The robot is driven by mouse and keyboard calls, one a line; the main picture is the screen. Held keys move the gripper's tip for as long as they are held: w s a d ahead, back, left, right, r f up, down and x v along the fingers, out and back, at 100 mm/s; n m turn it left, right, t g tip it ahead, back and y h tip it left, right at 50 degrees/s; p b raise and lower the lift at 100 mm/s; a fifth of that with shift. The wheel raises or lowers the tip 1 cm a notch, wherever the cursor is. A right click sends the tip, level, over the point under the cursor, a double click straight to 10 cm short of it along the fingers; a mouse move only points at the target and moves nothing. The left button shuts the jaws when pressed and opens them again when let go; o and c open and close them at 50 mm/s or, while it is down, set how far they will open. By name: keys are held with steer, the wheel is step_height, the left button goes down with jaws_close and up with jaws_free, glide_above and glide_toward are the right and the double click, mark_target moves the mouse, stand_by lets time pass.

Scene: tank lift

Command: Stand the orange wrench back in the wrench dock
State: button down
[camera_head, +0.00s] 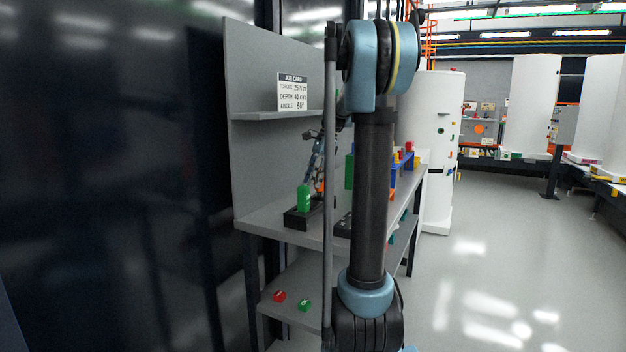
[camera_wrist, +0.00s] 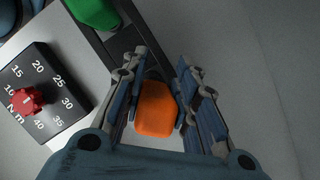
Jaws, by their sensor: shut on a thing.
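The orange wrench (camera_wrist: 155,110) is between the fingers of my gripper (camera_wrist: 160,72) in the wrist view, seen end-on. My gripper is shut on it. In the head view only a small orange patch (camera_head: 320,187) shows below my gripper (camera_head: 316,165), partly behind my arm. The black wrench dock (camera_head: 297,221) stands on the bench, with a green wrench (camera_head: 304,199) upright in it. In the wrist view the dark dock (camera_wrist: 122,40) lies just beyond the fingertips, next to the green wrench (camera_wrist: 95,12). I cannot tell whether the orange wrench's lower end touches the dock.
A black torque dial box (camera_wrist: 45,90) with a red knob sits left of my gripper. The grey bench (camera_head: 262,223) has a back panel and a shelf with a job card (camera_head: 292,92). Red and green pieces lie on the lower shelf. Open floor is at right.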

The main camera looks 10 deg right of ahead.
steer(key=shift+f, duration=0.35)
steer(key=c, duration=1.2)
jaws_free()
steer(key=shift+r, duration=0.1)
steer(key=shift+r, duration=4.45)
steer(key=shift+s, duration=0.1)
